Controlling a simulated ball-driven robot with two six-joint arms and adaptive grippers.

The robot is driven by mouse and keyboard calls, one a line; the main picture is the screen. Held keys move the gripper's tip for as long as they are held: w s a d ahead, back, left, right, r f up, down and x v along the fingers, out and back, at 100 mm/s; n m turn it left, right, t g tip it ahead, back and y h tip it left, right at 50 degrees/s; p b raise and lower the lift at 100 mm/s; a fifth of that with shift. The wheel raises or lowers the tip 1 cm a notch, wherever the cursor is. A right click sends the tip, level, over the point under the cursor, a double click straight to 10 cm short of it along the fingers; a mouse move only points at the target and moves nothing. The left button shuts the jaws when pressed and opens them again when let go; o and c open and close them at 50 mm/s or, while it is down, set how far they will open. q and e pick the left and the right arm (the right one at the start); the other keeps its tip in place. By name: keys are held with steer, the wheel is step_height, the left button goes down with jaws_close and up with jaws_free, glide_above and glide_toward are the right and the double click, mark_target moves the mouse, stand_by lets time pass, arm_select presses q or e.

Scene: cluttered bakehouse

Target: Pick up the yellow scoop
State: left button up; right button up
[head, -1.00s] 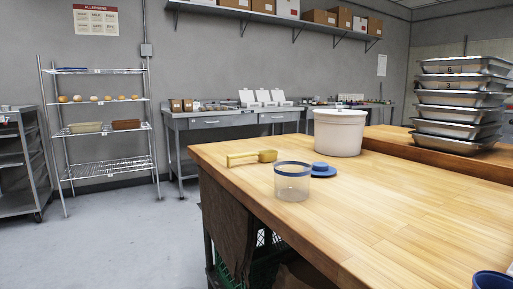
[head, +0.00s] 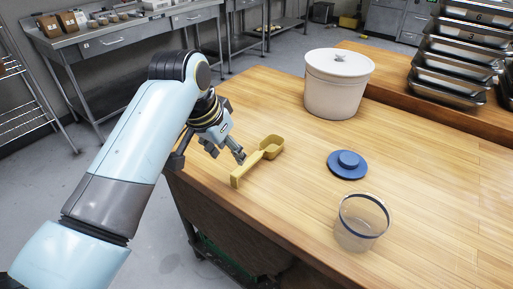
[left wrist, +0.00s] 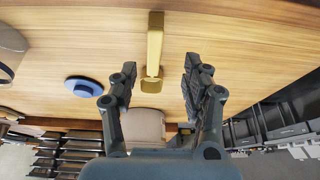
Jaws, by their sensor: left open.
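The yellow scoop (head: 262,156) lies on the wooden worktop near its left edge, with its handle toward the near edge and its bowl farther back. In the left wrist view the scoop (left wrist: 154,50) shows ahead of the fingers, in line with the gap between them. My left gripper (head: 226,154) is open and empty, just left of the scoop and apart from it. Its two spread fingers also show in the left wrist view (left wrist: 160,82). My right gripper is not in view.
A blue lid (head: 347,163) and a clear blue-rimmed container (head: 361,222) stand right of the scoop. A white lidded bucket (head: 335,88) stands behind. Stacked metal trays (head: 455,55) are at the back right. The worktop (head: 430,190) is clear at right.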

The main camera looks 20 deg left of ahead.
mark_target(250, 159)
arm_select(q)
steer(key=w, duration=0.1)
steer(key=w+d, duration=0.1)
steer(key=w+r, duration=0.1)
steer(key=shift+w+d+m, duration=0.1)
steer(key=shift+d+m, duration=0.2)
steer(key=shift+d, duration=0.1)
steer(key=x, duration=0.4)
steer(key=shift+w+d+f, duration=0.15)
steer(key=shift+w+f, duration=0.05)
steer(key=shift+f, duration=0.05)
steer(key=shift+s+x, duration=0.2)
steer(key=shift+x, duration=2.55)
jaws_close()
